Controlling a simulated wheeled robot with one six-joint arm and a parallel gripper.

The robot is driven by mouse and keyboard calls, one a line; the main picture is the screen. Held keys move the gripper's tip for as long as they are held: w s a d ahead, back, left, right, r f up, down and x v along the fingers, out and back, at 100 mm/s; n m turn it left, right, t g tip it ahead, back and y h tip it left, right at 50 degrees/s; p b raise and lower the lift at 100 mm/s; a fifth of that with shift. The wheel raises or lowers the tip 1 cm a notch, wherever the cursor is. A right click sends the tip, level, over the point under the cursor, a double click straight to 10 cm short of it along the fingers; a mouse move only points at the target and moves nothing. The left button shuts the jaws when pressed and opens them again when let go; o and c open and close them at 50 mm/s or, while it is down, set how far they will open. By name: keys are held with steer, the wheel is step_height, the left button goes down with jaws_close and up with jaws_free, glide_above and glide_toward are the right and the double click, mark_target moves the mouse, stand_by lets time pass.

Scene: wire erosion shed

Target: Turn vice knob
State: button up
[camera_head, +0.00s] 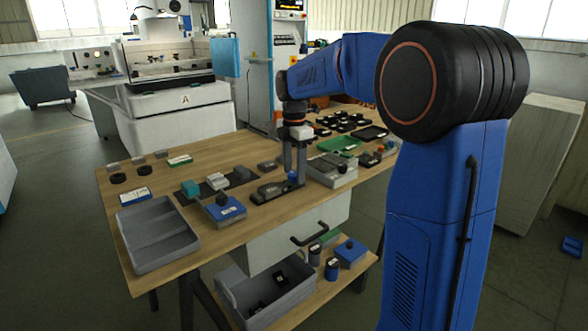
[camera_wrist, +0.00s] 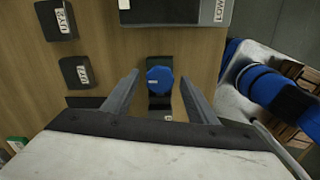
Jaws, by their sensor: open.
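The blue round vice knob (camera_wrist: 159,78) sits on a dark vice (camera_wrist: 160,103), between my two open fingertips in the wrist view. A gap shows on each side of the knob, so neither finger appears to touch it. In the head view my gripper (camera_head: 294,168) points down over the right end of the dark vice (camera_head: 268,192) on the wooden table. A bit of blue (camera_head: 293,176) shows between and behind the fingers there. The fingers partly hide the knob in that view, and the height of the tips against it is hard to tell.
A grey tray (camera_head: 158,236) and a blue box with a dark knob (camera_head: 224,209) stand left of the vice. A grey block unit (camera_head: 332,171) stands close on the right. Dark labelled blocks (camera_wrist: 56,20) lie left in the wrist view.

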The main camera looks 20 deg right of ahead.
steer(key=c, duration=1.1)
steer(key=shift+o, duration=0.2)
